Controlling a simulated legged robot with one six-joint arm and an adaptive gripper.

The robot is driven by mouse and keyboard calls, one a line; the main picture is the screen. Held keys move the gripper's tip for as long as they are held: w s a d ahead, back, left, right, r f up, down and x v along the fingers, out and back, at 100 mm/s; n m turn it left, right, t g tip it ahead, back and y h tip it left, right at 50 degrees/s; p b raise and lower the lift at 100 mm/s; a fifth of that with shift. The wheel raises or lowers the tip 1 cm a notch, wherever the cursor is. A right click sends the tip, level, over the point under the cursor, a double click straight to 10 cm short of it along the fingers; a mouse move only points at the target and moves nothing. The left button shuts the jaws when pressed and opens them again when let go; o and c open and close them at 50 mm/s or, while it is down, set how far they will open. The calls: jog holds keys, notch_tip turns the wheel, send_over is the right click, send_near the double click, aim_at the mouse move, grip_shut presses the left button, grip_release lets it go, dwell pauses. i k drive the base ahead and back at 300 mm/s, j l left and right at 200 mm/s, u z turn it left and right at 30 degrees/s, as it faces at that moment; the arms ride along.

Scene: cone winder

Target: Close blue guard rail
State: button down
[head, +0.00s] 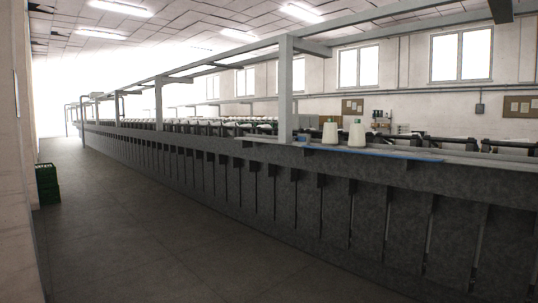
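A long, thin blue guard rail (385,154) runs along the top front edge of the grey winding machine (330,205), on the right half of the head view. It lies about level, from near the upright post to the right. Whether it is open or closed cannot be told from here. Two white yarn cones (356,133) stand upright just behind it. My gripper and arm do not show in this view.
A grey upright post (286,90) and overhead beams rise from the machine. A clear floor aisle (140,220) runs along its front. Green crates (47,184) stand by the left wall (15,150).

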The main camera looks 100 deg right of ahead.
aim_at(425, 159)
jog(key=k+z, duration=0.35)
jog(key=k+l+z, duration=0.1)
jog(key=z, duration=1.9)
jog(key=l+z, duration=0.15)
jog(key=z, duration=0.35)
jog(key=i+l+z, duration=0.1)
jog(key=z, duration=0.35)
jog(key=i+z, duration=0.1)
jog(key=z, duration=0.4)
jog(key=i+l, duration=0.25)
jog(key=i, duration=0.15)
jog(key=i+l, duration=0.1)
jog(key=i, duration=1.2)
jog(key=i+l+u, duration=0.1)
jog(key=i, duration=0.55)
jog(key=i+l, duration=0.2)
jog(key=i, duration=0.5)
